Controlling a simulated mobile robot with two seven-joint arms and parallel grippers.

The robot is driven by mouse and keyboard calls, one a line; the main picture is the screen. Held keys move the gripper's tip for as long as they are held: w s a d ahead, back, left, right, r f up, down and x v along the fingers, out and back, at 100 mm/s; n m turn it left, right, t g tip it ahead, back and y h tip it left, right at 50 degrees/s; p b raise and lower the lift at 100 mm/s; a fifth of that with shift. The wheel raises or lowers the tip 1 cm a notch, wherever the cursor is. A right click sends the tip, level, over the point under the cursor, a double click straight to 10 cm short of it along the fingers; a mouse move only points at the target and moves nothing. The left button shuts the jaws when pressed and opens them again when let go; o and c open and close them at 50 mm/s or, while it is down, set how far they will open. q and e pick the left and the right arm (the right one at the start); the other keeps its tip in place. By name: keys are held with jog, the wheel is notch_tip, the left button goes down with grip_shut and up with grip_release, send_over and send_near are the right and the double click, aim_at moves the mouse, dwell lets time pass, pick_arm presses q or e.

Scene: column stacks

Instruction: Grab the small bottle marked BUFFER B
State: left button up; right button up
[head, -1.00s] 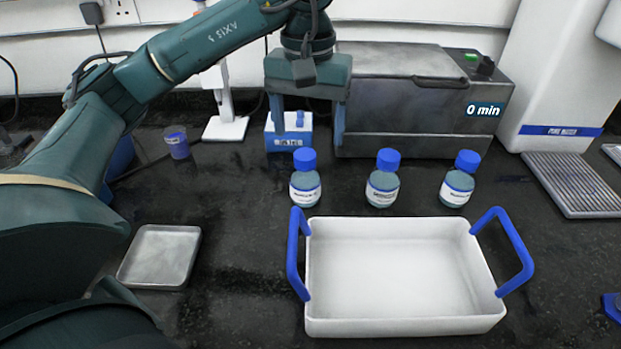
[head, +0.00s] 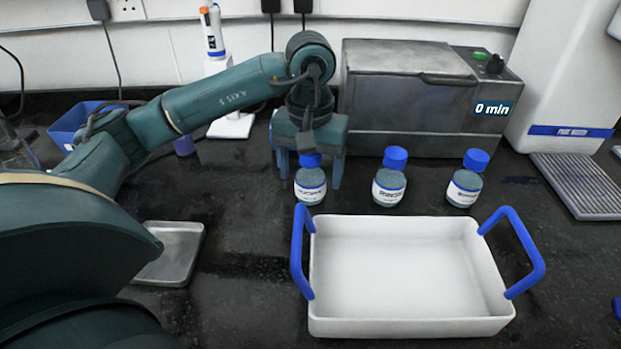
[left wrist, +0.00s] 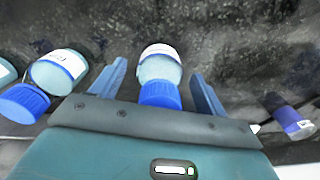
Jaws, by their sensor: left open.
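Three small bottles with blue caps and white labels stand upright in a row: a left one (head: 310,193), a middle one (head: 389,187) and a right one (head: 464,188). The label print is too small to read, so I cannot tell which is BUFFER B. My left gripper (head: 310,182) is open at the left bottle, its fingers pointing down. In the left wrist view the left bottle (left wrist: 160,66) sits between the spread fingers (left wrist: 158,70), with gaps on both sides. The middle bottle (left wrist: 57,68) lies outside them. My right gripper is not in view.
A white tray (head: 405,326) with blue handles stands empty just in front of the bottles. A grey machine (head: 410,125) reading "0 min" stands behind them. A shallow metal dish (head: 172,254) lies at left, a blue bin (head: 80,122) behind it. Dark bench between dish and tray is clear.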

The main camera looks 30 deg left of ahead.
pick_arm(q)
jog(key=shift+c, duration=0.3)
jog(key=c, duration=1.1)
jog(key=shift+r, duration=0.1)
